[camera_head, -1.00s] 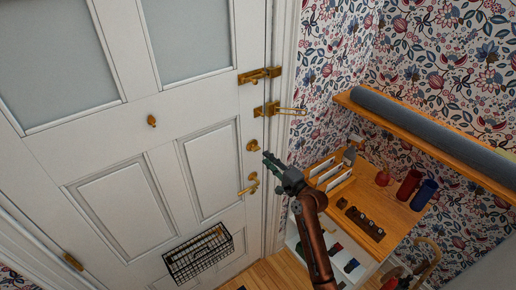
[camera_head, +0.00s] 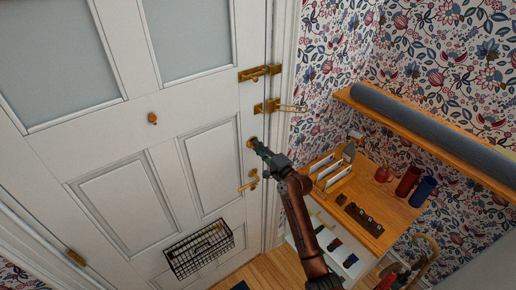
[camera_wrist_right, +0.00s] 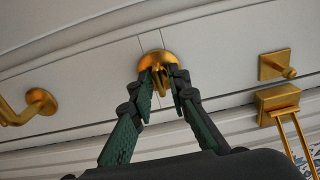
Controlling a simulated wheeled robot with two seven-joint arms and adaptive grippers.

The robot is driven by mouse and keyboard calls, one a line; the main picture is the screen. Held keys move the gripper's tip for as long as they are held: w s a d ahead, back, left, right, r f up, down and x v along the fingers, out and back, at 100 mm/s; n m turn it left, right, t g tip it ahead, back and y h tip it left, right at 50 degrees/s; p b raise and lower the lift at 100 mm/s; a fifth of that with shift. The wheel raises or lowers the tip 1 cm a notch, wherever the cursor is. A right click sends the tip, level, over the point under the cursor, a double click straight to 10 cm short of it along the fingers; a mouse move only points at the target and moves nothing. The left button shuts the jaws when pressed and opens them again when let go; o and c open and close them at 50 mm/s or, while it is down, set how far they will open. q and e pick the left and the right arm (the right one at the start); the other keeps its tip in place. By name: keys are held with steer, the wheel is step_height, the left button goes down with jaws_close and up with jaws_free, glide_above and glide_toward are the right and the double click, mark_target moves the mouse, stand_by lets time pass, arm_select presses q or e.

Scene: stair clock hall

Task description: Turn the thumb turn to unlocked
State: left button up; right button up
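The thumb turn is a round brass rose with a small tab on the white door's right side. In the head view its rose (camera_head: 250,142) shows just past my fingertips. It is large in the right wrist view (camera_wrist_right: 158,58), its tab pointing toward the camera. My right gripper (camera_head: 258,149) is at the thumb turn, its two dark green fingers (camera_wrist_right: 161,82) on either side of the tab. The fingers look open, with little space beside the tab; contact is not clear. My left gripper is not in view.
A brass bolt (camera_head: 260,73) and a door guard with a loop (camera_head: 280,107) sit above the thumb turn. A brass lever handle (camera_head: 250,181) is below. A wire basket (camera_head: 199,249) hangs low on the door. A wooden shelf unit (camera_head: 398,212) stands to the right.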

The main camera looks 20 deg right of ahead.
jaws_close()
steer(key=shift+n, duration=0.4)
steer(key=n+b, duration=0.2)
steer(key=n, duration=1.5)
steer(key=shift+r, duration=0.2)
stand_by(0.5)
steer(key=shift+o, duration=1.4)
jaws_free()
steer(key=shift+f, duration=0.1)
